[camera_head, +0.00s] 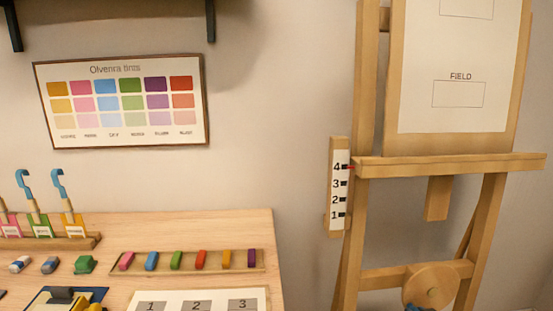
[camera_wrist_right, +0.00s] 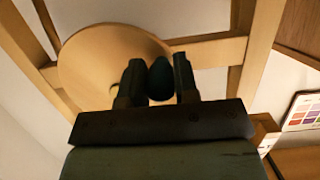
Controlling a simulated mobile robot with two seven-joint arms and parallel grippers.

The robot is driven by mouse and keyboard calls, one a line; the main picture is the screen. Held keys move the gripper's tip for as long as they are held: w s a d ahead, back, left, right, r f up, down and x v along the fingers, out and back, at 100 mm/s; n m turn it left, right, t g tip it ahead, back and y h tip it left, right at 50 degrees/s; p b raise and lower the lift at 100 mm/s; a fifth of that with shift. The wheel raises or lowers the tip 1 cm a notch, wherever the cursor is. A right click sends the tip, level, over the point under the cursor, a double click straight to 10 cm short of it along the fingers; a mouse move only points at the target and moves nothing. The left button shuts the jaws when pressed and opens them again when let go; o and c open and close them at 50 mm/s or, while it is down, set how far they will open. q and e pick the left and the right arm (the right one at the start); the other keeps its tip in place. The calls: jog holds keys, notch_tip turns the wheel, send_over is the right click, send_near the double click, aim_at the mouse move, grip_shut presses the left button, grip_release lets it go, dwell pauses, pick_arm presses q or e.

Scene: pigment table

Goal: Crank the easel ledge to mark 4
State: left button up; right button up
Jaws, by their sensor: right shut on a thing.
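The wooden easel ledge (camera_head: 450,165) runs across the easel at right in the head view. Its small red pointer (camera_head: 351,168) is level with the 4 on the mark scale (camera_head: 338,190). The round wooden crank wheel (camera_head: 430,284) is low on the easel and also shows in the right wrist view (camera_wrist_right: 95,65). My right gripper (camera_wrist_right: 159,77) is shut on the dark blue crank knob (camera_wrist_right: 160,82), in front of the wheel. The knob is just visible at the bottom edge of the head view (camera_head: 414,308). My left gripper is not in view.
The pigment table (camera_head: 190,228) is left of the easel, with a row of coloured blocks (camera_head: 188,261), a numbered sheet (camera_head: 200,297) and blue-hooked tools (camera_head: 62,195). A colour chart (camera_head: 122,103) hangs on the wall. A gap separates table and easel.

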jog(key=o, duration=1)
jog(key=shift+r, duration=0.2)
jog(key=shift+o, duration=0.2)
jog(key=shift+s, duration=0.1)
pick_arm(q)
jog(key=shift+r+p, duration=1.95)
pick_arm(e)
jog(key=s+r, duration=0.1)
jog(key=s, duration=0.7)
jog(key=shift+s+d, duration=0.25)
jog(key=shift+s, duration=0.1)
jog(key=s+a+f+n+g+y, duration=0.2)
jog(key=s+a+f+g, duration=0.15)
jog(key=s+a, duration=1.7)
pick_arm(q)
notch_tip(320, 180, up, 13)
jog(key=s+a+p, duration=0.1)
jog(key=p, duration=1.8)
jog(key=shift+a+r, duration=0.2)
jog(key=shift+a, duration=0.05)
pick_arm(e)
notch_tip(320, 180, up, 14)
jog(key=s+d, duration=0.2)
jog(key=shift+d+r+t, duration=0.2)
jog(key=shift+d+t, duration=0.1)
jog(key=shift+t, duration=0.05)
